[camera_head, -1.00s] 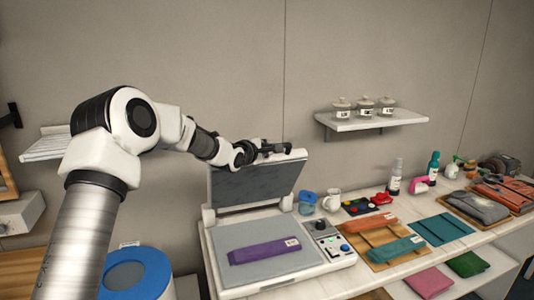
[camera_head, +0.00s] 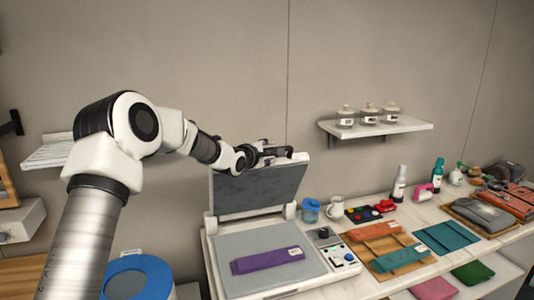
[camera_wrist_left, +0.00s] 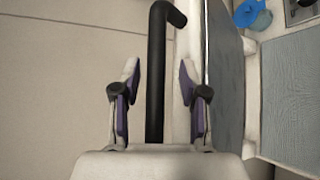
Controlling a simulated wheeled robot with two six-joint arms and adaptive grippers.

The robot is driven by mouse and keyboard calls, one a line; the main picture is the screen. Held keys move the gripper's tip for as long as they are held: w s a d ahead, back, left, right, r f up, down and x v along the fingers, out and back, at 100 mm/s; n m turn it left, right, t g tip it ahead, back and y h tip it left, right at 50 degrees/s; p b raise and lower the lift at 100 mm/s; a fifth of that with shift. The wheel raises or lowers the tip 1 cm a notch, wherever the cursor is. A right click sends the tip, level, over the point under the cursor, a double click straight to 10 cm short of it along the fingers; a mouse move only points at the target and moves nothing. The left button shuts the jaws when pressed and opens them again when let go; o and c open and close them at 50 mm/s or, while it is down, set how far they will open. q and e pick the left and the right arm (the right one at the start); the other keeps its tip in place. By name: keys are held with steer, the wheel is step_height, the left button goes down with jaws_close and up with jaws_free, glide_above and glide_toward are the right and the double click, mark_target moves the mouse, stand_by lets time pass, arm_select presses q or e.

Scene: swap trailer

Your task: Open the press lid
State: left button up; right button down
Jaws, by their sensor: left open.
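The press lid (camera_head: 258,188) stands raised at the back of the press, its dark inner plate facing forward. The press base (camera_head: 217,255) lies below it with a flat grey bed. A folded purple cloth (camera_head: 266,260) with a white label lies on the bed. My left gripper (camera_head: 268,152) is at the lid's top edge. In the left wrist view, the gripper (camera_wrist_left: 159,72) is open, with the black handle bar (camera_wrist_left: 157,100) between its fingers and gaps on both sides. The lid's plate (camera_wrist_left: 227,90) shows beside it. My right gripper is not in view.
A control panel (camera_head: 331,247) is at the press's right side. Folded cloths and bottles fill the right side of the counter. A wall shelf (camera_head: 380,128) with jars hangs above. A blue-rimmed bin (camera_head: 140,270) is at lower left.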

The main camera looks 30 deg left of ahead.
arm_select(q)
steer(key=v, duration=1.2)
steer(key=shift+w, duration=0.1)
steer(key=s+d+f+m+g+b, duration=0.1)
steer(key=s+d+f+m+g, duration=0.25)
steer(key=f, duration=0.85)
steer(key=s+d+f+m+g+h+b, duration=0.15)
steer(key=s+d+f+m, duration=0.3)
steer(key=f, duration=0.75)
steer(key=s+d+f+m+g+b, duration=0.25)
steer(key=s+d+f, duration=0.2)
steer(key=f, duration=0.75)
steer(key=s+d+f+m+g+b, duration=0.1)
steer(key=s+d+f+m+g, duration=0.1)
steer(key=s+f, duration=0.4)
steer(key=s+d+f+m+g, duration=0.2)
steer(key=s+f+m, duration=0.3)
steer(key=s, duration=0.8)
steer(key=s+d+f+m+g+b, duration=0.1)
steer(key=s+d+f+m+g, duration=0.1)
steer(key=s+f, duration=0.7)
steer(key=shift+s+d+m+g+y+b, duration=0.35)
steer(key=shift+m+g, duration=0.4)
steer(key=shift+g, duration=0.1)
